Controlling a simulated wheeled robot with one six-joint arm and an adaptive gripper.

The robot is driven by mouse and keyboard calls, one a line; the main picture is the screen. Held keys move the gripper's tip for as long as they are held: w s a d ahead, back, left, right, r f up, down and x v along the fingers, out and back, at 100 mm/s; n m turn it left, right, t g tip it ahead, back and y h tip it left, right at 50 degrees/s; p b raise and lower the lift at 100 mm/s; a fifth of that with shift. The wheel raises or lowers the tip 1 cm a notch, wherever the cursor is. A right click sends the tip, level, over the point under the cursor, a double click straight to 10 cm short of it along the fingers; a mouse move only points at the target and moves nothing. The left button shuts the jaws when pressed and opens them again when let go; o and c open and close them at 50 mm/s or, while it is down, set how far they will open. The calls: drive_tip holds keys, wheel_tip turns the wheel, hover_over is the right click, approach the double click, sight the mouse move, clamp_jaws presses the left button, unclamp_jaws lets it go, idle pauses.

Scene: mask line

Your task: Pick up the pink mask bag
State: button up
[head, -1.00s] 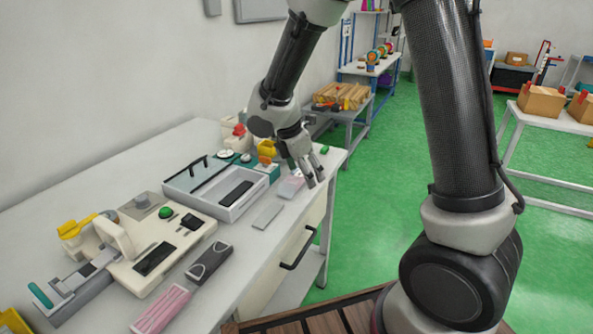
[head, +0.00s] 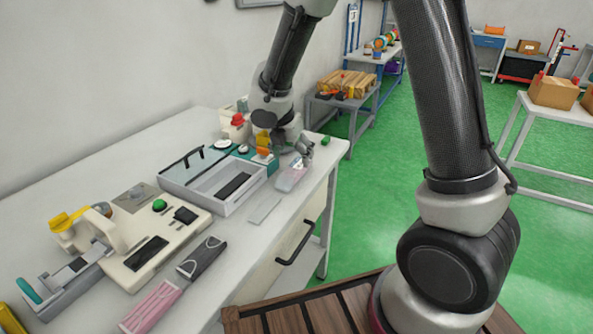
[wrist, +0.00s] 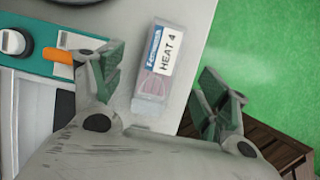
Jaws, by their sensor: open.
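A small clear bag with a pink mask inside (wrist: 152,84) lies flat on the white tabletop, with a white and blue label reading "HEAT 4". In the head view the bag (head: 291,179) is near the table's right edge, just below my gripper (head: 303,151). In the wrist view my gripper (wrist: 160,88) is open, with one finger to the left of the bag and one to its right, apart from it. The bag is not held. The wrist housing covers the bottom of the wrist view.
A tray with a clear lid (head: 214,200) stands left of the bag. A teal device with an orange part (wrist: 62,57) is close to the left finger. A pink mask (head: 153,307) and a grey one (head: 203,258) lie nearer.

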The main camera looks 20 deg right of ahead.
sight(297, 168)
drive_tip(key=x, duration=0.5)
drive_tip(key=shift+s+a+f, duration=0.1)
drive_tip(key=shift+s+f, duration=0.1)
drive_tip(key=shift+f, duration=0.25)
drive_tip(key=shift+c, duration=0.4)
drive_tip(key=c, duration=0.9)
